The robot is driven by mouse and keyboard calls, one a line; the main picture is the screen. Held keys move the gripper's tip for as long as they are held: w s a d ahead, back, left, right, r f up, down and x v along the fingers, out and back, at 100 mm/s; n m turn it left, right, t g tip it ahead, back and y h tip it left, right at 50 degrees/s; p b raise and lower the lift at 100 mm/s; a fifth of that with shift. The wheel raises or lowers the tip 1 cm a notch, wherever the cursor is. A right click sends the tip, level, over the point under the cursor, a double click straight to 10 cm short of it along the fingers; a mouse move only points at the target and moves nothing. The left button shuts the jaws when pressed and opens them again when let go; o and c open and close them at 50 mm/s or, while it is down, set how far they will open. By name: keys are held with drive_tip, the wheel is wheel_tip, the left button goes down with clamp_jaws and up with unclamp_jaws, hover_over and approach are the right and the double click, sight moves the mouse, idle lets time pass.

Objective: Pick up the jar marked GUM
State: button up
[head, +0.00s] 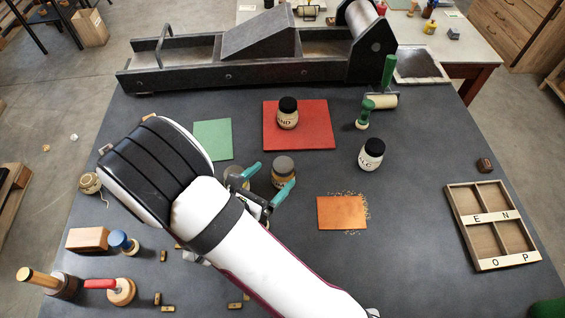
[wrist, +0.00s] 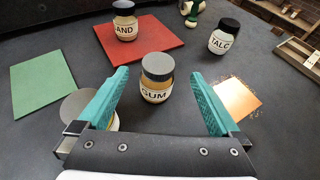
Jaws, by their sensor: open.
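The jar marked GUM (wrist: 156,78) has a grey lid and amber contents. It stands upright on the dark table, ahead of and between my two teal fingers in the wrist view. In the head view the GUM jar (head: 283,172) is at the middle of the table, partly hidden by a finger. My gripper (wrist: 163,95) is open and empty; in the head view its fingers (head: 264,183) point toward the jar. I cannot tell whether a finger touches the jar.
A grey-lidded jar (wrist: 85,108) stands close by the left finger. The SAND jar (head: 288,113) is on a red plate (head: 312,140). The TALC jar (head: 371,154) stands to the right. A green plate (head: 213,139), copper plate (head: 341,212) and divided tray (head: 493,226) lie around.

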sight(281, 167)
drive_tip(key=x, duration=0.7)
drive_tip(key=shift+a+f, duration=0.1)
drive_tip(key=shift+f, duration=0.1)
clamp_jaws()
